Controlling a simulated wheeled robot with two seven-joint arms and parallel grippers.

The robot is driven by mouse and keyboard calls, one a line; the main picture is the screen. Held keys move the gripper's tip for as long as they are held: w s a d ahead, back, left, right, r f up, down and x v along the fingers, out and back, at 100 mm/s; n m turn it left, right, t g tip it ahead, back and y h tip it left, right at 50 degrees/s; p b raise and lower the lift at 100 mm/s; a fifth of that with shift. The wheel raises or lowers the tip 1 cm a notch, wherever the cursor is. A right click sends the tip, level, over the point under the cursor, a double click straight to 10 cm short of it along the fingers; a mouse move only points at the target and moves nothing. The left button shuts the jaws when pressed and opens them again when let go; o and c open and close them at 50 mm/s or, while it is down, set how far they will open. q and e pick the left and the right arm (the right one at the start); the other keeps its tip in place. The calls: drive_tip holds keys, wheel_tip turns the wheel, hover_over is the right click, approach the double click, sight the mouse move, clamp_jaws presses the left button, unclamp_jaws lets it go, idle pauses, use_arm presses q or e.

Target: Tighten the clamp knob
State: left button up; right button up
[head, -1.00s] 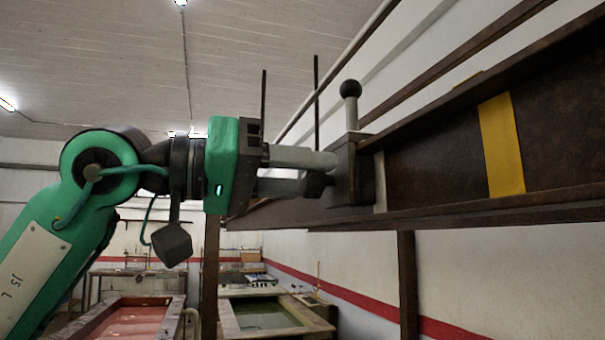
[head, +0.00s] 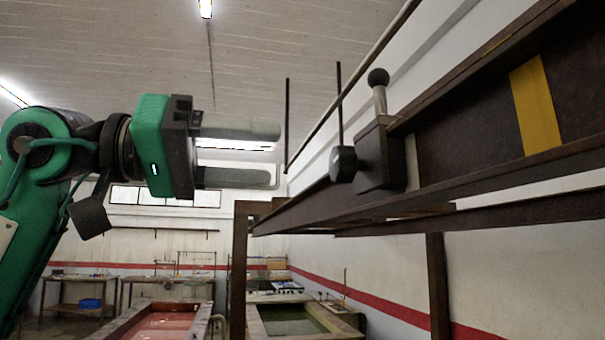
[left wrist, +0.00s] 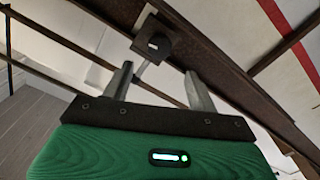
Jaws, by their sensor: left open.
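The clamp is a dark block (head: 378,155) on the brown rail (head: 470,135). A dark faceted knob (head: 343,164) sticks out from the block's left side. A lever with a round black ball end (head: 378,78) stands up from the block. My left gripper (head: 276,155) is open and empty, to the left of the knob and apart from it. In the left wrist view the knob (left wrist: 157,45) shows beyond the gap between the open fingers (left wrist: 160,80). My right gripper is not in view.
A yellow band (head: 535,105) marks the rail to the right of the clamp. Two thin dark rods (head: 286,125) stand upright behind the rail's left end. Open tanks (head: 160,325) stand on the floor below. Free air lies between the gripper and the knob.

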use_arm(q)
drive_tip(key=shift+b+v, duration=0.35)
drive_tip(key=shift+v, duration=1.8)
